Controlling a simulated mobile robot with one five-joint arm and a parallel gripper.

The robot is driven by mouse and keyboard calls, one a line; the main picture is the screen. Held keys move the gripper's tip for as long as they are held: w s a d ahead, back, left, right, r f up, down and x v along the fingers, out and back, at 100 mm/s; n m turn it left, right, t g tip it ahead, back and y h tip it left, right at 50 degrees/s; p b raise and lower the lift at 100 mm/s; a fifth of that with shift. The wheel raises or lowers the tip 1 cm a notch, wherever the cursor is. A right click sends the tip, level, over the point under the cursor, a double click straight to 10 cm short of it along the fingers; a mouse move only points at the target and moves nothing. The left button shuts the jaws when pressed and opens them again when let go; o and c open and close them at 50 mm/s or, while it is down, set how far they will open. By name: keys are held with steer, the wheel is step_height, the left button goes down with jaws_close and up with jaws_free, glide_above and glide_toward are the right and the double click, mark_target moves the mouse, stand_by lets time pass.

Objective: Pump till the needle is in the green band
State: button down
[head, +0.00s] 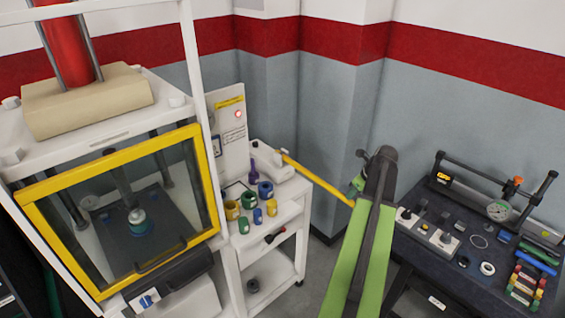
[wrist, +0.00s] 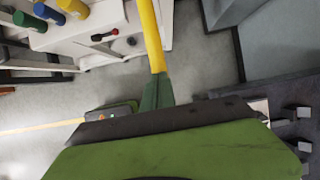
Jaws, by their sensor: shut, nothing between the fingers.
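The pump (head: 268,164) is a white body on the white cart, with a long yellow lever (head: 315,177) slanting down to the right. My gripper (head: 358,184) is at the lever's grip end, shut with nothing held. My arm and wrist hide much of it, and I cannot tell whether it touches the grip. A small round dial with red on it (head: 238,114) is on the white panel behind the cart. Its needle and any green band are too small to read.
The cart top holds several coloured cups (head: 246,200). A yellow-framed test chamber (head: 211,190) stands at left. Grey walls close off the back.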

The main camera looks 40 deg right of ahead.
mark_target(353, 201)
steer(key=shift+s+f+b, duration=0.1)
steer(key=shift+f+b, duration=2.1)
steer(key=shift+f, duration=0.35)
steer(key=shift+r, duration=0.15)
